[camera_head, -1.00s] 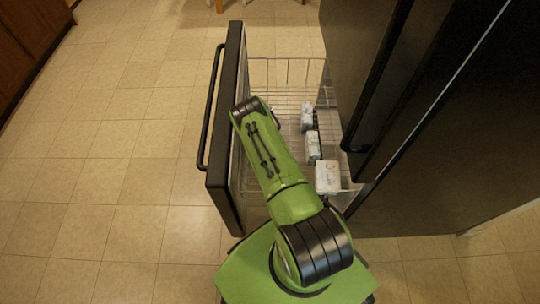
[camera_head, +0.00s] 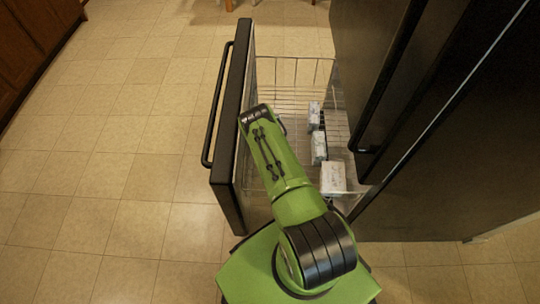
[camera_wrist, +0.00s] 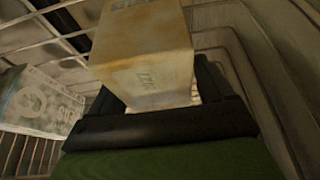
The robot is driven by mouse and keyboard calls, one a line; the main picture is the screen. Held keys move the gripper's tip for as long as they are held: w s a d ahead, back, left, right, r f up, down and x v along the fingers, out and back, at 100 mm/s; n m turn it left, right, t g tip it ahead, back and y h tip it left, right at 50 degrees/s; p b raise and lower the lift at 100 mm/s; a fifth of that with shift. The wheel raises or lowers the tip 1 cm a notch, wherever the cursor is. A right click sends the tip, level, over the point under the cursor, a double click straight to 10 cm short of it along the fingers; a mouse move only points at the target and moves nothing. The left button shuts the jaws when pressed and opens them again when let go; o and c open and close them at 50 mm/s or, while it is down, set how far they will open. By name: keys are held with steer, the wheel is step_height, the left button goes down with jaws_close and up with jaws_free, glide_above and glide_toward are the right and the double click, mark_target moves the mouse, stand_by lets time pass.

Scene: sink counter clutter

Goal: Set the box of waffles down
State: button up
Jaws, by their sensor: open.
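A pale yellowish-tan box (camera_wrist: 148,70), which looks like the box of waffles, is between the fingers of my gripper (camera_wrist: 157,88) in the wrist view. The jaws are open around it, and the print on it is too blurred to read. It stands in the wire basket of the pulled-out freezer drawer; its underside is hidden. In the head view my arm covers the gripper, which is low inside the drawer, and I cannot make out this box there.
A white printed box (camera_wrist: 40,102) lies left of the gripper. In the head view, three whitish packages (camera_head: 319,147) line the basket's right side. The drawer front (camera_head: 229,130) stands left of my arm, and the dark fridge (camera_head: 440,120) rises right. The basket's far end (camera_head: 285,90) is clear.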

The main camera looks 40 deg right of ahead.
steer(key=p+v, duration=0.5)
steer(key=v, duration=0.7)
